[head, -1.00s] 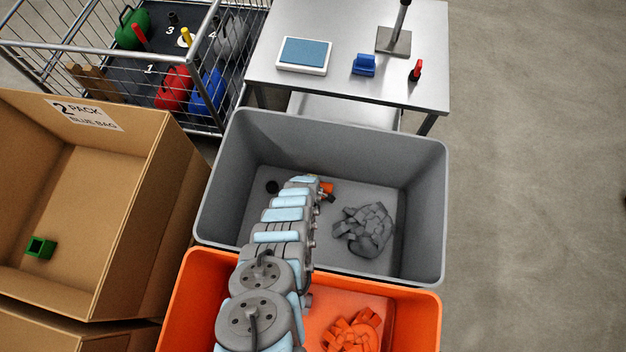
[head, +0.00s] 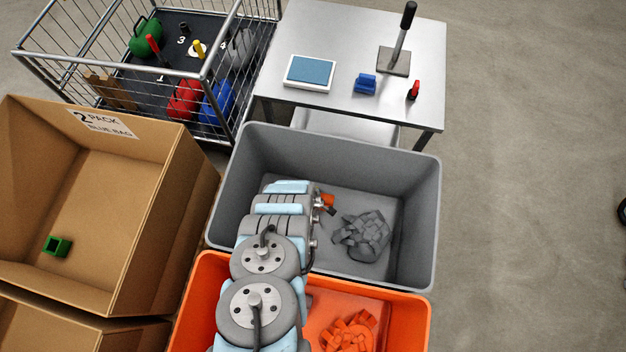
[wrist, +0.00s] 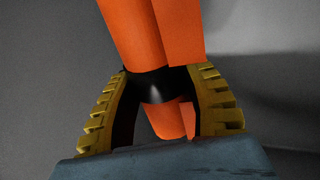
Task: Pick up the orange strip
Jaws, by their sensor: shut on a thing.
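The orange strip (wrist: 150,35) is between the fingers of my gripper (wrist: 162,95) in the wrist view. A black band crosses the strip's middle, between the two yellow toothed fingers. My gripper is shut on it. In the head view a small bit of orange (head: 328,201) shows beside the end of my arm, over the grey bin (head: 420,215). My arm hides most of the gripper there. How high the strip is above the bin floor is hard to tell.
Grey strips (head: 365,237) lie piled in the grey bin. An orange bin (head: 415,315) with orange strips (head: 350,332) stands in front. A cardboard box (head: 140,220) is at left. A steel table (head: 350,35) and a wire cage (head: 210,75) stand behind.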

